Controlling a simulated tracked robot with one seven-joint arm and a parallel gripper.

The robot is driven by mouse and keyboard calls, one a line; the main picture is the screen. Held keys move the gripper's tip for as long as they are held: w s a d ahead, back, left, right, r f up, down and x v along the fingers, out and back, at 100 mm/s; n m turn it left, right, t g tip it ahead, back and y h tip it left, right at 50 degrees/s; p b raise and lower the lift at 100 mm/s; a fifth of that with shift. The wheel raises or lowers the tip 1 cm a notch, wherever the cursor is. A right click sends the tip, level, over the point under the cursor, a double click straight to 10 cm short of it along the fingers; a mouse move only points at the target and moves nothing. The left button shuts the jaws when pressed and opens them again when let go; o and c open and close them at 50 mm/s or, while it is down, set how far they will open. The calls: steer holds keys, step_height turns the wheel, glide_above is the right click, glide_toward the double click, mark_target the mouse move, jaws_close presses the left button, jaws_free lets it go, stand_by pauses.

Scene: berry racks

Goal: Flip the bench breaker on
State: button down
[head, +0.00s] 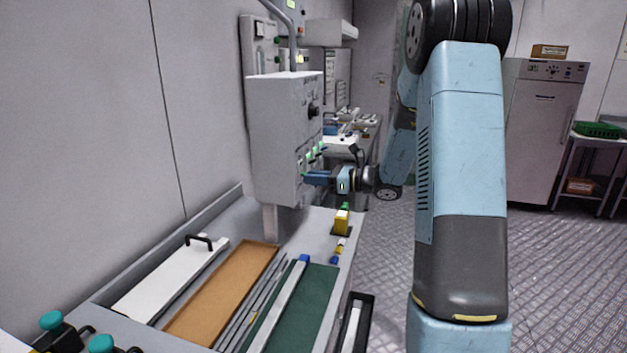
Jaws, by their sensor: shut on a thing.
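A grey breaker box (287,130) stands on a post at the back of the bench. Its front face, turned to the right, carries a dark rotary knob (314,111) and a row of small green-lit switches (311,155). My gripper (306,178) reaches in from the right, with its fingertips at the lower part of that face, just below the green row. It is shut on a small part there, seemingly a breaker lever. The lever itself is hidden by the fingers, so its position cannot be told.
The bench below holds a white panel with a black handle (175,276), a brown board (225,290) and a green mat (305,310). A yellow block (342,221) stands at the bench's right edge. Open floor (545,270) lies to the right, before a grey cabinet (542,130).

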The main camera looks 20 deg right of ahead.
steer(key=r+g+h, duration=0.1)
steer(key=h, duration=0.2)
steer(key=r+g+h, duration=0.3)
steer(key=g+h, duration=0.1)
steer(key=h, duration=0.1)
steer(key=shift+w+a+r+h, duration=0.25)
steer(key=shift+w+r+h, duration=0.05)
steer(key=shift+w+r, duration=0.1)
steer(key=shift+g, duration=0.3)
stand_by(0.3)
steer(key=c, duration=1.3)
jaws_free()
steer(key=shift+w, duration=0.1)
steer(key=shift+o, duration=1.3)
steer(key=shift+a+f, duration=0.1)
steer(key=shift+f, duration=0.05)
steer(key=v, duration=1.3)
steer(key=shift+r, duration=0.4)
